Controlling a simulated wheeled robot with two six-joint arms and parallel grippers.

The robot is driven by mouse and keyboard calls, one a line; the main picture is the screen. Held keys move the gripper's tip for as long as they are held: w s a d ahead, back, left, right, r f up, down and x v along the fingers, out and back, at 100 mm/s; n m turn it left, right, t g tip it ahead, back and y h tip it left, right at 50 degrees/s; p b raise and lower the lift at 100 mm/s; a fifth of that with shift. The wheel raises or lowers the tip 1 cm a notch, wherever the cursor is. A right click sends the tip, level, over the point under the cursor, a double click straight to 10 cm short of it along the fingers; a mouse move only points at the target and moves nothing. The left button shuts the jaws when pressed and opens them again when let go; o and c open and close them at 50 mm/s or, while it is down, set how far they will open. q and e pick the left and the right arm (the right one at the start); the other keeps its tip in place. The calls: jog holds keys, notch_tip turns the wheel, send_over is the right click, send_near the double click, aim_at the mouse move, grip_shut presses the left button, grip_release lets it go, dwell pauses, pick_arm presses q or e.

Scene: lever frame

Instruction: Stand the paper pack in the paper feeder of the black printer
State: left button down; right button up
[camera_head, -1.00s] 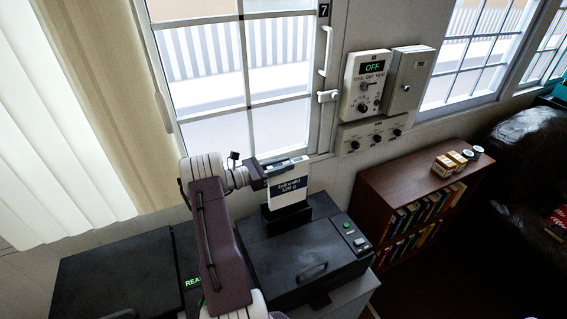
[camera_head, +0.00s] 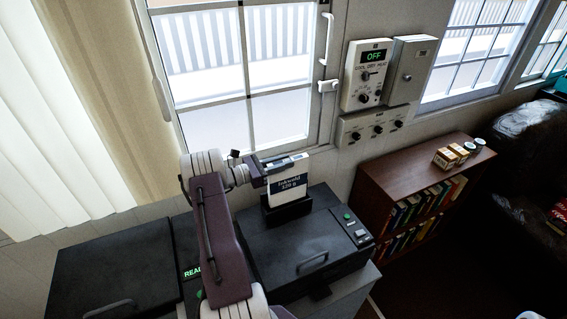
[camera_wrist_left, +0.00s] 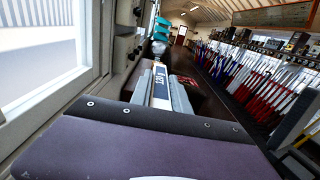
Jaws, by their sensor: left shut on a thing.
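The paper pack (camera_head: 288,187) is white with a dark blue label. It stands upright with its lower edge at the paper feeder (camera_head: 287,217) at the back of the black printer (camera_head: 308,246); its bottom edge is hidden by the feeder's front wall. My left gripper (camera_head: 285,163) is shut on the pack's top edge. In the left wrist view, the pack (camera_wrist_left: 161,87) shows edge-on between the fingers (camera_wrist_left: 172,96). My right gripper is not in view.
A second dark machine (camera_head: 118,272) with a green display is at the left. The window (camera_head: 250,80) and control boxes (camera_head: 368,75) are behind. A brown bookcase (camera_head: 402,165) with small boxes (camera_head: 454,155) on top stands to the right.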

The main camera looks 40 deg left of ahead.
pick_arm(q)
jog(key=shift+f, duration=0.15)
jog(key=shift+f+b, duration=3)
jog(key=shift+f, duration=0.4)
jog(key=c, duration=1.2)
grip_release()
jog(key=shift+o, duration=0.2)
jog(key=b, duration=0.4)
send_near(283, 178)
jog(key=shift+w+a+f, duration=0.1)
jog(key=shift+w+f, duration=0.2)
jog(key=shift+w, duration=0.2)
jog(key=shift+w+a+f, duration=0.1)
jog(key=shift+w+f, duration=0.2)
jog(key=shift+w, duration=0.2)
